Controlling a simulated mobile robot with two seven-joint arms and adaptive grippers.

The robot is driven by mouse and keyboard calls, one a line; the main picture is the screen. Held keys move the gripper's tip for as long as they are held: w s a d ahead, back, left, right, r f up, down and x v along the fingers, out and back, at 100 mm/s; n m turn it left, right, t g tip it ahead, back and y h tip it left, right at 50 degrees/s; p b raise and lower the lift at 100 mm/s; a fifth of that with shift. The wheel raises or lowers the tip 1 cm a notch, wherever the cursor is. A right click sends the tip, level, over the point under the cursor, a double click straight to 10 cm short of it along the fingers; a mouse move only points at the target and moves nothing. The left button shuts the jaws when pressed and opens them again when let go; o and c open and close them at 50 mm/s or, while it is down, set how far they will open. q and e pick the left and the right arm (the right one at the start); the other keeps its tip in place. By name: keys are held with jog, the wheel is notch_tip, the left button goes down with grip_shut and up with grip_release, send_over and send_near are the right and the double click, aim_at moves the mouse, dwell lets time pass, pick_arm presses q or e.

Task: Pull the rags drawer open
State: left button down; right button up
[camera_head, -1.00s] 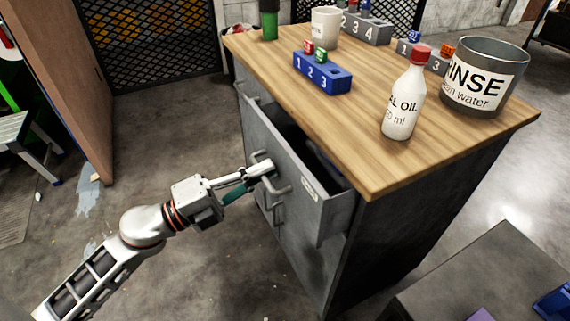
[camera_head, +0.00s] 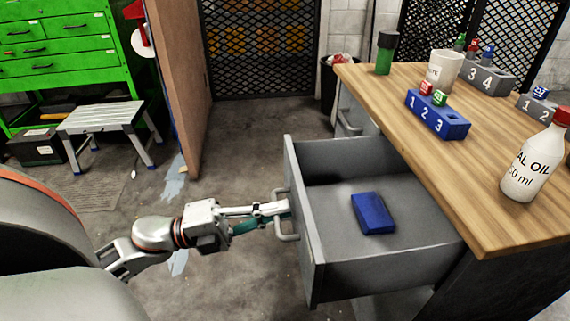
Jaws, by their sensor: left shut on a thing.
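The grey drawer (camera_head: 385,275) stands well out from the wood-topped cabinet, with its inside in view. A blue folded block, perhaps a rag (camera_head: 373,213), lies on its floor. My left gripper (camera_head: 284,210) comes in from the left and is shut on the drawer's bar handle (camera_head: 287,236) on the front panel. The fingertips are partly hidden at the handle. No label on the drawer's front is readable from this angle. My right gripper is not in view.
A second drawer handle (camera_head: 347,122) shows farther back. A step stool (camera_head: 103,117) stands left; floor between is clear.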

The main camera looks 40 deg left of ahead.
pick_arm(q)
jog(key=c, duration=2.5)
grip_release()
jog(key=v, duration=1.2)
jog(key=shift+r, duration=0.15)
